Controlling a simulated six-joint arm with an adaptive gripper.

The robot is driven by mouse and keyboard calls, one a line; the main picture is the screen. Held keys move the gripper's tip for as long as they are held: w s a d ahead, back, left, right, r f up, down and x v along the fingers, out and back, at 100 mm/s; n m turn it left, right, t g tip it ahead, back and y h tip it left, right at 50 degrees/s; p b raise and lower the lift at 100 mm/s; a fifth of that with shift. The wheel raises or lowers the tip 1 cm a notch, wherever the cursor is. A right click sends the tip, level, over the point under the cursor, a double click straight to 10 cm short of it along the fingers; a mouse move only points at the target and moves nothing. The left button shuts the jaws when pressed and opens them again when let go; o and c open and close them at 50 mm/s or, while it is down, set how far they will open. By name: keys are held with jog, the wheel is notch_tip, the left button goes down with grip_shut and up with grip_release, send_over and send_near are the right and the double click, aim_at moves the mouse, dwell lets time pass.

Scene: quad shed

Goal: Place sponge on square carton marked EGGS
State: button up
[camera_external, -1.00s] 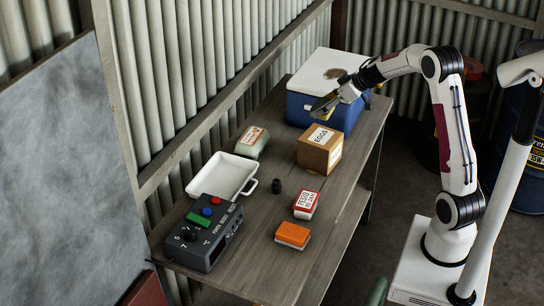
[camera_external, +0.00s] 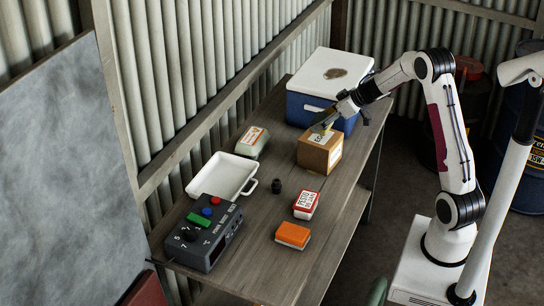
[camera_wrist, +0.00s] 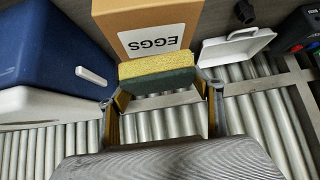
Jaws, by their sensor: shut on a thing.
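The cardboard carton marked EGGS (camera_external: 328,158) stands on the wooden table, and its label shows at the top of the wrist view (camera_wrist: 150,16). The sponge (camera_wrist: 157,67), yellow with a dark green side, is gripped between the two fingers of my gripper (camera_wrist: 160,84) in the wrist view. In the external view my gripper (camera_external: 322,125) is at the carton's top, partly covering it and its top label. The sponge is mostly hidden by the fingers there. I cannot tell whether it touches the carton.
A blue cooler with a white lid (camera_external: 314,110) stands behind the carton.

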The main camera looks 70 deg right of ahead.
jog(key=shift+f, duration=0.15)
jog(key=shift+f, duration=1.75)
jog(key=shift+f, duration=0.1)
jog(key=o, duration=0.7)
jog(key=shift+s+r, duration=0.45)
jog(key=shift+r, duration=0.15)
jog(key=shift+v, duration=5.35)
